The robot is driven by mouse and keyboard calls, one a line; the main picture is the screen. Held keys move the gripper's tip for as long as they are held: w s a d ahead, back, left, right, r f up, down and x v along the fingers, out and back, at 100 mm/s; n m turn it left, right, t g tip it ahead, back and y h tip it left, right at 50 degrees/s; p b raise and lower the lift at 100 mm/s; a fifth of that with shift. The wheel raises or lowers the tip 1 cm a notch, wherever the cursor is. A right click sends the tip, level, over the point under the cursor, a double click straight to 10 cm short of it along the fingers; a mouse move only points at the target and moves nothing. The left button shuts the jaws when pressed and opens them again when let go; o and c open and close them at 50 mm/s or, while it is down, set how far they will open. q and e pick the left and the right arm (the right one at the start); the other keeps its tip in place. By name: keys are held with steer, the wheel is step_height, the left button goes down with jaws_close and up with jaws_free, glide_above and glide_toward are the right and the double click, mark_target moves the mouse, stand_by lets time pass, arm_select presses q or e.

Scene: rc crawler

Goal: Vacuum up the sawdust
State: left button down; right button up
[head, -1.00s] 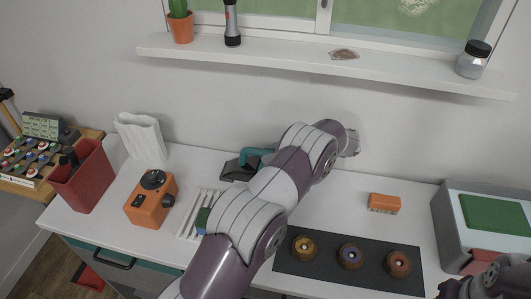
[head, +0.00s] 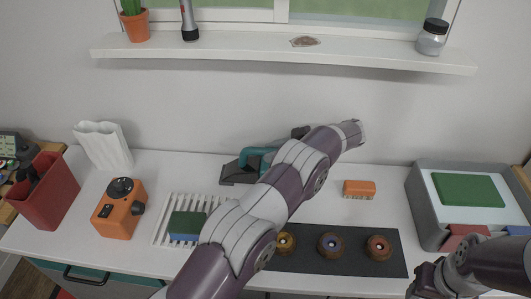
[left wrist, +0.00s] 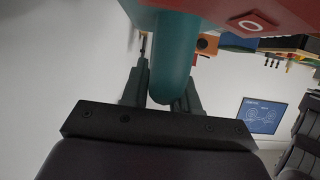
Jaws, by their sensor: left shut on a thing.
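The hand vacuum (head: 240,168), with a dark nozzle and a teal handle, is at the back of the white worktop, partly hidden by my left arm. My left gripper (left wrist: 165,88) is shut on its teal handle (left wrist: 174,55), which stands between the fingers in the left wrist view. A red part with a white-ringed mark shows above the handle there. In the head view my arm mostly hides this gripper. I cannot tell if the vacuum touches the worktop. My right gripper (head: 425,282) is at the lower right, its jaws unclear. I cannot make out any sawdust.
A slatted rack (head: 163,229) holds a green-and-blue block (head: 187,225). An orange device (head: 118,210) and red bin (head: 48,190) stand left. A dark mat (head: 388,240) carries three round pieces. An orange brush (head: 359,188) and grey box (head: 425,205) are right.

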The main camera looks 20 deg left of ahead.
arm_select(q)
steer(key=shift+w+d+f, duration=0.1)
steer(key=shift+w+d, duration=0.05)
steer(key=shift+d, duration=0.25)
steer(key=shift+d+r+p, duration=0.15)
steer(key=shift+r+p, duration=0.4)
steer(key=shift+r, duration=0.4)
steer(key=shift+r+p, duration=1.55)
steer(key=shift+r, duration=0.7)
